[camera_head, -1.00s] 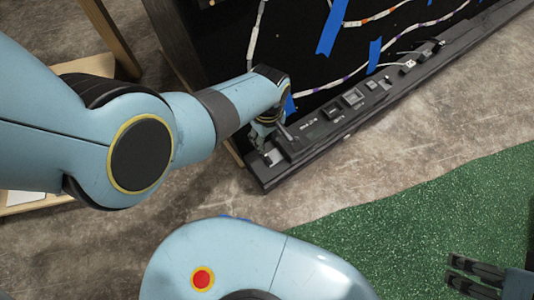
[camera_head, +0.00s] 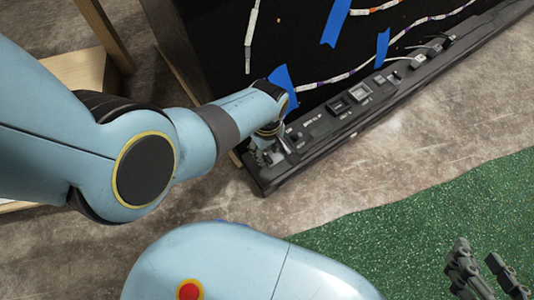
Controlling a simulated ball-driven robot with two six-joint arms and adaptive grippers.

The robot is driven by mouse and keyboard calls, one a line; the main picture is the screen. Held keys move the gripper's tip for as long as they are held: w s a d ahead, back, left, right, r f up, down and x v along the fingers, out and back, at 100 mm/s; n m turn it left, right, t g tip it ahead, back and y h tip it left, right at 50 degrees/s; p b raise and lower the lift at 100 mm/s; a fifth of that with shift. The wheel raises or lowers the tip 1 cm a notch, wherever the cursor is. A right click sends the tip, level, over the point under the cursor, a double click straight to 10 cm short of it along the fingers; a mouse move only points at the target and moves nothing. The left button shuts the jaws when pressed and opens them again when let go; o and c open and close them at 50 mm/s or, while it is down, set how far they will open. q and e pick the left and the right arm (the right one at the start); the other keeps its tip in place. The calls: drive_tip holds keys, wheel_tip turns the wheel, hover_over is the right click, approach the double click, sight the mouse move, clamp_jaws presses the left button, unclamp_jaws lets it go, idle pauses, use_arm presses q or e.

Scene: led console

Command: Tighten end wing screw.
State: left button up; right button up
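The long black console (camera_head: 345,128) runs diagonally along the foot of a black panel. My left gripper (camera_head: 268,156) is at the console's near left end, pointing down at its top. My own wrist hides much of it, and its fingers are too small to read as open or shut. I cannot make out a wing screw apart from the gripper there. My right gripper (camera_head: 484,268) is at the lower right, above the green mat, with its fingers spread and nothing between them.
The black panel (camera_head: 215,60) carries LED strips (camera_head: 335,78) and blue tape (camera_head: 383,45). Small switches and sockets (camera_head: 361,91) sit along the console. A green mat (camera_head: 420,215) lies on the bare floor (camera_head: 330,190). A wooden frame (camera_head: 104,32) stands at the upper left.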

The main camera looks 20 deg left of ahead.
use_arm(q)
drive_tip(key=shift+f+b, duration=0.35)
drive_tip(key=shift+f, duration=0.4)
use_arm(e)
drive_tip(key=shift+s+a+t, duration=0.15)
drive_tip(key=shift+s+t, duration=0.3)
drive_tip(key=shift+t, duration=0.35)
use_arm(q)
drive_tip(key=shift+c, duration=0.2)
clamp_jaws()
